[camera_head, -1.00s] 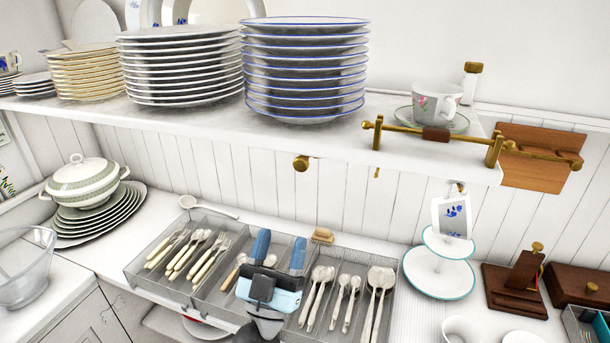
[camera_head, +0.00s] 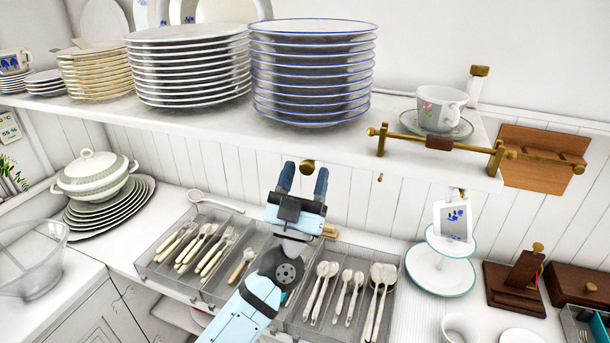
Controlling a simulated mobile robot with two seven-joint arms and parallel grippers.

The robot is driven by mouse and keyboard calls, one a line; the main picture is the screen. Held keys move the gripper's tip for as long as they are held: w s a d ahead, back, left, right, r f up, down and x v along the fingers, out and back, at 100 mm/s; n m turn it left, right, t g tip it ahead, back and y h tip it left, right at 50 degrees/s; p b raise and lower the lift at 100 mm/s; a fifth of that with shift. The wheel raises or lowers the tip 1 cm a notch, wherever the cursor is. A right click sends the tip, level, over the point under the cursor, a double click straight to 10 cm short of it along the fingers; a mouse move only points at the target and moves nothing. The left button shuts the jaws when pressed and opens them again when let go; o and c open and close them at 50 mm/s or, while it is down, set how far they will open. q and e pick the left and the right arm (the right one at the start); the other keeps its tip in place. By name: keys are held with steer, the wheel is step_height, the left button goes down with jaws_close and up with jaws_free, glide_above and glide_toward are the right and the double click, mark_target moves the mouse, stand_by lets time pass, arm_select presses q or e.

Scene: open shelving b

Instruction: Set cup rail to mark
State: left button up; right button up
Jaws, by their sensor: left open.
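The brass cup rail (camera_head: 470,147) runs along the front edge of the upper shelf at the right. It stands on brass posts and carries a brown block (camera_head: 439,142); its right end reaches past the shelf's end. A floral cup (camera_head: 441,108) on a saucer (camera_head: 410,122) stands behind it. A round brass knob (camera_head: 307,167) sits under the shelf edge. My left gripper (camera_head: 303,180) is open and empty, pointing up just below the shelf, with its two blue fingers on either side of the knob in the picture. I cannot tell whether they touch it. I see no clear mark.
Stacked plates (camera_head: 312,75) fill the shelf's left and middle. Below are a cutlery tray (camera_head: 180,268), a lidded tureen (camera_head: 92,172), a tiered stand (camera_head: 437,275) and a dark wooden stand (camera_head: 517,285). The space under the shelf right of my gripper is open.

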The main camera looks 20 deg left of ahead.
arm_select(q)
jaws_close()
steer(key=shift+s, duration=0.4)
steer(key=s+p, duration=0.3)
steer(key=s, duration=1.1)
steer(key=shift+s+a, duration=0.15)
steer(key=shift+a, duration=0.1)
steer(key=shift+f, duration=0.1)
jaws_free()
steer(key=shift+p, duration=0.3)
